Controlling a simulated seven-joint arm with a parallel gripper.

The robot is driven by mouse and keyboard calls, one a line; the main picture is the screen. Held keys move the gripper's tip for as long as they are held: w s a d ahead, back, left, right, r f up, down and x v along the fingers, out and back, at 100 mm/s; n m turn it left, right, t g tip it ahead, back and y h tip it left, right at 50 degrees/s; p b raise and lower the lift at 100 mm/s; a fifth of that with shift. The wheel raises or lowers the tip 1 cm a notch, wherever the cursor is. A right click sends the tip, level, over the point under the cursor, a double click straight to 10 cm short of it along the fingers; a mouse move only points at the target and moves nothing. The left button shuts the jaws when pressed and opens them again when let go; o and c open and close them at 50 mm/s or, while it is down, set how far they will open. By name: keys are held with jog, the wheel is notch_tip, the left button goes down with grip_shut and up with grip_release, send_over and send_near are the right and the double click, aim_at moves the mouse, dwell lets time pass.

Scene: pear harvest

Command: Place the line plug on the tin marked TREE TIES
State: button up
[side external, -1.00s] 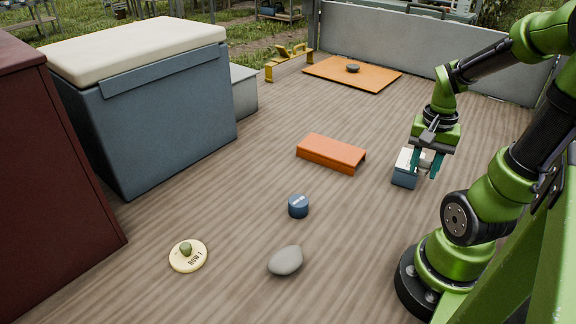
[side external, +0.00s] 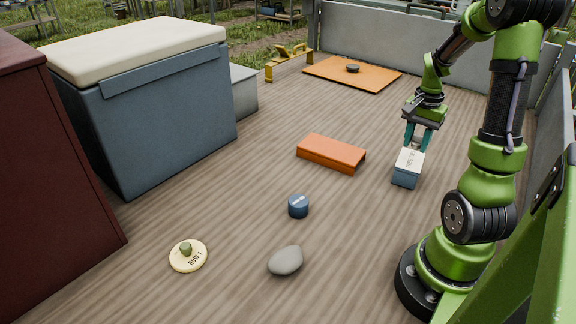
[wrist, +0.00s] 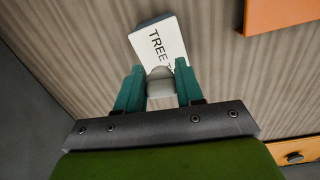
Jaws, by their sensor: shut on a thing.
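The tin marked TREE TIES (side external: 405,179) is a small blue-grey box with a white lettered top, standing on the wooden deck. In the wrist view the tin's white top (wrist: 155,38) reads TREE, with the rest of the lettering hidden. My gripper (side external: 417,142) is beside the tin's far edge in the side view. Its teal fingers (wrist: 160,86) are shut on a grey, rounded piece, which I take for the line plug (wrist: 160,82). The plug overlaps the tin's edge in the wrist view; I cannot tell whether they touch.
An orange block (side external: 331,153) lies left of the tin. A blue round tin (side external: 298,206), a grey stone (side external: 286,261) and a cream ROW 1 disc (side external: 187,262) lie nearer. A large blue cooler (side external: 170,120) stands at left. An orange board (side external: 340,78) lies at the back.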

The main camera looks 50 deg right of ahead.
aim_at(415, 141)
jog(key=shift+w+d+f, duration=0.1)
jog(key=shift+w+d, duration=0.1)
jog(key=shift+d, duration=0.05)
jog(key=shift+f, duration=1.7)
jog(key=shift+f, duration=0.15)
jog(key=o, duration=1)
